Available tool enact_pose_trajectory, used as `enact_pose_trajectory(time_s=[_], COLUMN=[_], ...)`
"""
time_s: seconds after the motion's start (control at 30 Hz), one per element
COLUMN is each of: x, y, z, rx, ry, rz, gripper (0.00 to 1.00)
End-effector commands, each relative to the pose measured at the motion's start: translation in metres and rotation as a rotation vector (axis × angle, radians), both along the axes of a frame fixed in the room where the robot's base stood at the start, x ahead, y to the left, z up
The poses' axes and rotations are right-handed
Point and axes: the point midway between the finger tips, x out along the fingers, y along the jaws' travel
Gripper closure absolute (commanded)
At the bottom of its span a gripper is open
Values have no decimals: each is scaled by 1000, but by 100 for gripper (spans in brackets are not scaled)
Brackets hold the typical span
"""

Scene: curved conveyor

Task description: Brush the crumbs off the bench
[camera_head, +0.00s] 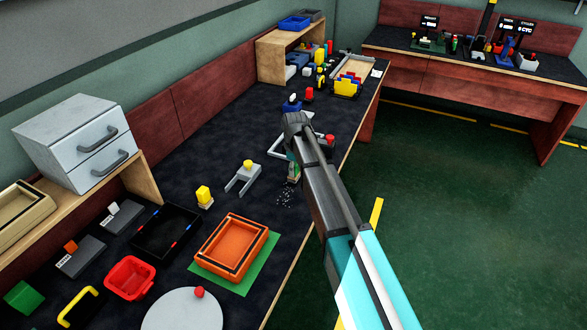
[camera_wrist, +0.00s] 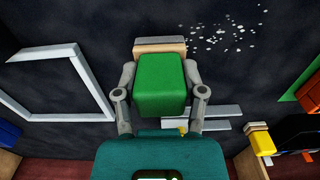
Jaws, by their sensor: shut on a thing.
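My gripper (camera_wrist: 160,100) is shut on the green handle of a brush (camera_wrist: 160,82), with a finger on each side. The brush's tan block (camera_wrist: 159,46) shows beyond the handle. In the head view, the brush (camera_head: 293,171) is partly hidden behind my arm and hangs low at the bench; I cannot tell whether its bristles touch. White crumbs (camera_head: 285,195) lie scattered on the dark bench (camera_head: 232,135) just below the brush in the picture. In the wrist view, the crumbs (camera_wrist: 232,30) lie beyond the brush, to its upper right.
A white square frame (camera_wrist: 60,82) lies left of the brush in the wrist view. A grey forked holder (camera_head: 238,183), an orange tray (camera_head: 235,248) on a green mat (camera_head: 205,274) and a black tray (camera_head: 163,240) stand on the near bench. The bench's right edge is close to the crumbs.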

Motion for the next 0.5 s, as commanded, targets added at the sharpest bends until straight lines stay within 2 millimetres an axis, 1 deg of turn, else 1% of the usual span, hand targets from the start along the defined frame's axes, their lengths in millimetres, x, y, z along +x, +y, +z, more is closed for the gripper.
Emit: enact_pose_trajectory(time_s=[0.5], x=[0], y=[1], z=[-7], rx=[0], ry=[0], rz=[1], gripper=[99])
